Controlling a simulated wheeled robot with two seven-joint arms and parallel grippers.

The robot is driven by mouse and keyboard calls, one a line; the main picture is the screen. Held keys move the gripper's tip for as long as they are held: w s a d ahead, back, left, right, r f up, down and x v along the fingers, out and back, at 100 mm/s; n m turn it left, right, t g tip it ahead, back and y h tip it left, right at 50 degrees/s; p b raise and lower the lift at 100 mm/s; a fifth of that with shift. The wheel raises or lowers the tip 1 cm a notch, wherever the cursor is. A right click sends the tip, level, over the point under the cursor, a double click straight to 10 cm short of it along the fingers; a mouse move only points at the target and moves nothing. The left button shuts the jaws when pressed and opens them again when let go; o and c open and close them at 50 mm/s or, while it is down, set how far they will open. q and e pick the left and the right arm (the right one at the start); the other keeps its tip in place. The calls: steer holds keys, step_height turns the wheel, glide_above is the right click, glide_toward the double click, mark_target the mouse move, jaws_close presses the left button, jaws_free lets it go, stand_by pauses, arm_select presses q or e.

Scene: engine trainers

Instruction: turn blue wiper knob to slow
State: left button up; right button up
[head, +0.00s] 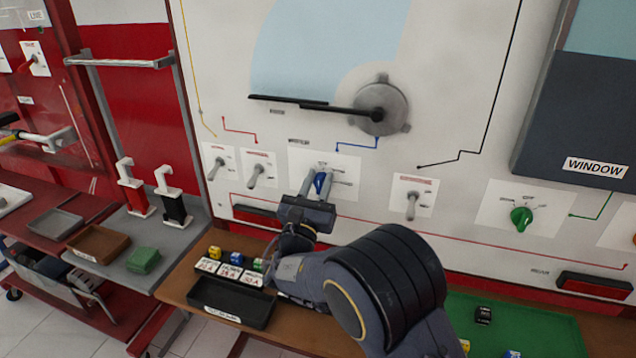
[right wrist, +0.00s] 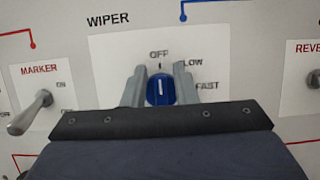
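The blue wiper knob (right wrist: 160,89) is on a white plate (right wrist: 111,71) marked OFF, SLOW and FAST. Its white mark points straight up toward OFF. My right gripper (right wrist: 161,70) is at the knob, with one finger on each side of it. The fingers stand apart around the knob, and I see no clear grip on it. In the head view the blue knob (head: 319,182) shows between the fingers of my right gripper (head: 318,188). The SLOW label is partly hidden by the right finger. My left gripper is not in view.
The marker toggle switch (right wrist: 33,110) is left of the wiper plate. Another toggle (head: 411,204) and a green knob (head: 521,217) are to the right. The wiper arm (head: 310,103) is above. A black tray (head: 232,302) sits on the bench below.

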jaws_close()
steer(key=shift+f, duration=0.15)
